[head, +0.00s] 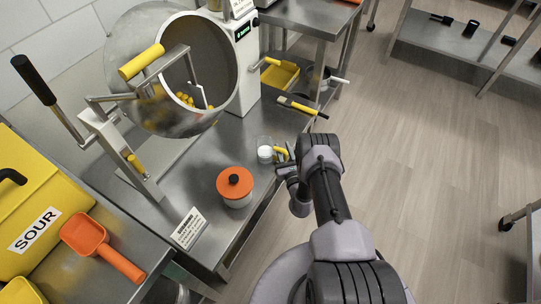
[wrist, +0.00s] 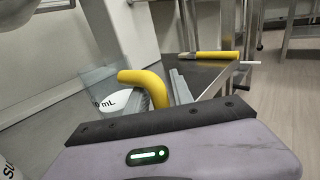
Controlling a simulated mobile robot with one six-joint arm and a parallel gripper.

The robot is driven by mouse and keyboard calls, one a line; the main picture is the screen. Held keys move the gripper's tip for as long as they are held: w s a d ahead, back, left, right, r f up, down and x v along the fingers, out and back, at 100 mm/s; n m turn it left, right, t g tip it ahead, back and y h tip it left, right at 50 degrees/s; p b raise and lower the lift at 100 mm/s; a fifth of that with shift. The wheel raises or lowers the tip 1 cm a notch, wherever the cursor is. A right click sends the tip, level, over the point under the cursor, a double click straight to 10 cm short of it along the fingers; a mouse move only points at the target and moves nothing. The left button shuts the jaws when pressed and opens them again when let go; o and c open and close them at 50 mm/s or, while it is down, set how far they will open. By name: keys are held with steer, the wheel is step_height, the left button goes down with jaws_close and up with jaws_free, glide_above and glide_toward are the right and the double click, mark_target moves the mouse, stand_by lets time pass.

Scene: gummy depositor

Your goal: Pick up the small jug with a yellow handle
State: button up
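The small jug (head: 265,150) is a clear cup with white contents or a white label and a yellow handle (head: 281,151). It stands upright on the steel table near its right edge. In the wrist view the yellow handle (wrist: 143,77) curves out from the clear jug body (wrist: 97,82), which shows part of a "mL" marking. My gripper (head: 287,158) is at the handle, with its fingers (wrist: 168,90) on either side of it. The fingers look apart; whether they touch the handle is hard to tell. The handle's lower end is hidden by my gripper.
An orange-lidded pot (head: 235,186) stands in front of the jug, with a small sign (head: 188,228) near it. A large steel drum machine (head: 165,70) is behind left. A yellow-handled tool (head: 302,107) lies near the table edge behind the jug.

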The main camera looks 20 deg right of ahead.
jaws_close()
stand_by(1.4)
